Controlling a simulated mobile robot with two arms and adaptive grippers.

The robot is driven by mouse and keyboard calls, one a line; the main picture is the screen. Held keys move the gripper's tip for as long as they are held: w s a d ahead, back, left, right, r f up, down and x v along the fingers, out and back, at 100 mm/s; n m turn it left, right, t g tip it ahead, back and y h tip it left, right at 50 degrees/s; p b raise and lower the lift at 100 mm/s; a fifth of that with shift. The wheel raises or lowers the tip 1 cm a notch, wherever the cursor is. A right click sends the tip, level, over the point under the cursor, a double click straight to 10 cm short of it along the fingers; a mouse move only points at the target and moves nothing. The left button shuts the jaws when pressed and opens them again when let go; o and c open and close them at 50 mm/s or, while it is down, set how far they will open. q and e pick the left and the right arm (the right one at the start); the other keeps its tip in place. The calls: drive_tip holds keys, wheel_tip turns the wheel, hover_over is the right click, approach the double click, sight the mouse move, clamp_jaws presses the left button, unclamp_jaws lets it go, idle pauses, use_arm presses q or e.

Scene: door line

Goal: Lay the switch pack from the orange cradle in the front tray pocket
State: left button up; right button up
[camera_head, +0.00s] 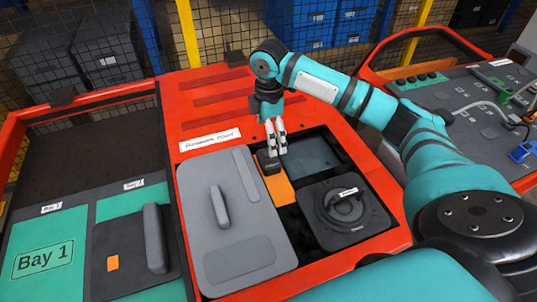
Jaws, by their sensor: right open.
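An orange cradle (279,189) lies in the dark opening of the red housing, right of a large grey cover. A small dark block (267,163), which looks like the switch pack, sits at the cradle's far end. My right gripper (273,153) points down at this block, its fingers open and very close to it. I cannot tell whether they touch it. The fingers partly hide the block. My left gripper is not in view. I cannot tell which place is the front tray pocket.
The grey cover (235,220) has an upright handle. A dark unit with a round knob (345,205) stands right of the cradle. A green Bay 1 surface (45,255) with a dark handled panel (135,255) lies left. A cluttered bench (470,110) stands right.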

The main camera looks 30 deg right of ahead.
sight(269, 158)
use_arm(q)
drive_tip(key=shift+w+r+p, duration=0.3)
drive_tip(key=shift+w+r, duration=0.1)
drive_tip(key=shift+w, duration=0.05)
use_arm(e)
wheel_tip(269, 158, down, 10)
drive_tip(key=shift+f, duration=0.1)
drive_tip(key=c, duration=1.6)
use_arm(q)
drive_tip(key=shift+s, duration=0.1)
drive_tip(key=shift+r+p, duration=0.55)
use_arm(e)
drive_tip(key=shift+r, duration=0.45)
drive_tip(key=o, duration=1.2)
drive_tip(key=shift+c, duration=0.2)
drive_tip(key=c, duration=1.2)
use_arm(q)
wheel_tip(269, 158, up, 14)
drive_tip(key=p, duration=1.4)
use_arm(e)
wheel_tip(269, 158, up, 12)
drive_tip(key=shift+r, duration=0.2)
